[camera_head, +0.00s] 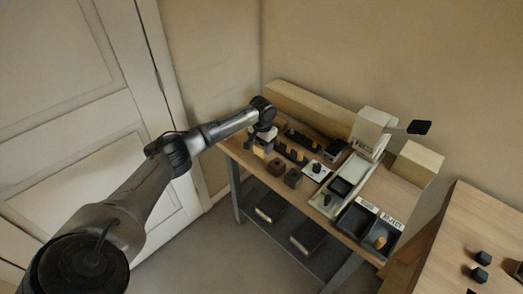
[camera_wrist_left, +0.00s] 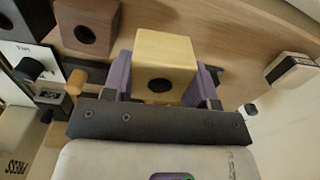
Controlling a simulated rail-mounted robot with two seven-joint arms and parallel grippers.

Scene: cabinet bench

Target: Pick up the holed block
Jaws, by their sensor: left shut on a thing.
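A pale wooden holed block (camera_wrist_left: 165,62) sits between the purple pads of my left gripper (camera_wrist_left: 163,78) in the left wrist view. The round dark hole faces the camera. The gripper is shut on it. In the head view my left gripper (camera_head: 262,146) is at the left end of the bench, with the pale block small and partly hidden below it. I cannot tell whether the block touches the bench top. My right gripper is not in view.
Two darker holed blocks (camera_head: 275,166) (camera_head: 293,177) stand close by on the bench (camera_head: 312,208). Dark fixtures (camera_head: 291,153) lie behind them. A press with a black lever (camera_head: 418,127) and labelled bins (camera_head: 357,219) are to the right. A wall (camera_head: 210,60) is behind.

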